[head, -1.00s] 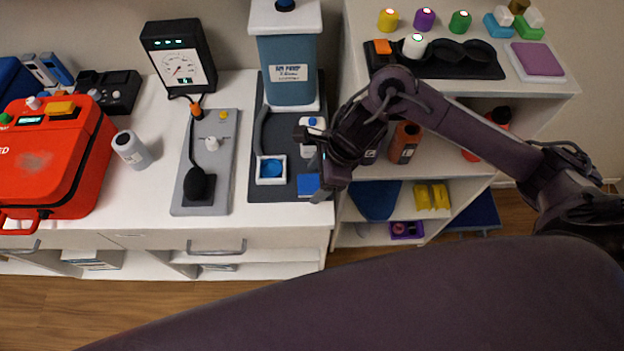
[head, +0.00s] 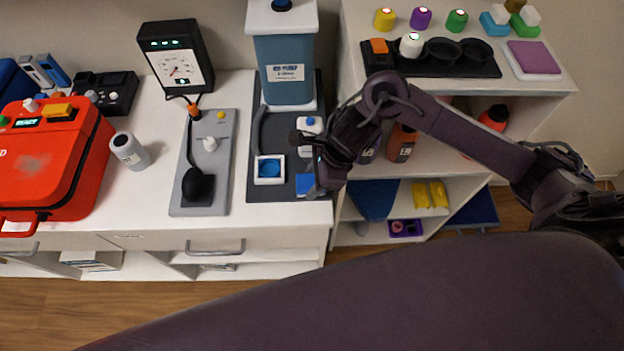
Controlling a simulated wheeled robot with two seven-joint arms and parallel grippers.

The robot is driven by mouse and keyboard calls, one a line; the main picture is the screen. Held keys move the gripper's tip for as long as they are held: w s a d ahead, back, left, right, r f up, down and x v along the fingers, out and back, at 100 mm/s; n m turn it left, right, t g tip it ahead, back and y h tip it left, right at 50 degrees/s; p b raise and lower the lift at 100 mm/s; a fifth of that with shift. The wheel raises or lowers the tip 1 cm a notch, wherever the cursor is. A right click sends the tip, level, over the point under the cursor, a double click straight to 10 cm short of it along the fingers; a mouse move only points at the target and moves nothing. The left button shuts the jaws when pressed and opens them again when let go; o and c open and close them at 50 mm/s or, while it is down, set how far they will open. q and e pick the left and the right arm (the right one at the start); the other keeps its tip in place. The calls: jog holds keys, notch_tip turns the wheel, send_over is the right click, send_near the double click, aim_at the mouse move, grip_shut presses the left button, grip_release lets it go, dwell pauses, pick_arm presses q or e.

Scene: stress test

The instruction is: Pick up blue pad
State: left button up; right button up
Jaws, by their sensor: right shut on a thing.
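The blue pad (head: 304,185) is a small blue square at the front right corner of the dark mat (head: 262,203) on the white counter. My right gripper (head: 314,184) comes down over it from the right and is shut on it. The fingers and wrist hide the pad's right part. I cannot tell whether the pad is clear of the mat. My left gripper is not in view.
The blue pump tank (head: 286,72) stands behind. A grey board with a black bulb (head: 198,185) is left; a shelf (head: 470,165) is right.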

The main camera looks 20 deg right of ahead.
aim_at(313, 181)
jog(key=shift+w+r, duration=0.1)
jog(key=shift+r, duration=0.45)
notch_tip(313, 181, up, 19)
jog(key=p, duration=0.2)
jog(key=shift+f, duration=0.1)
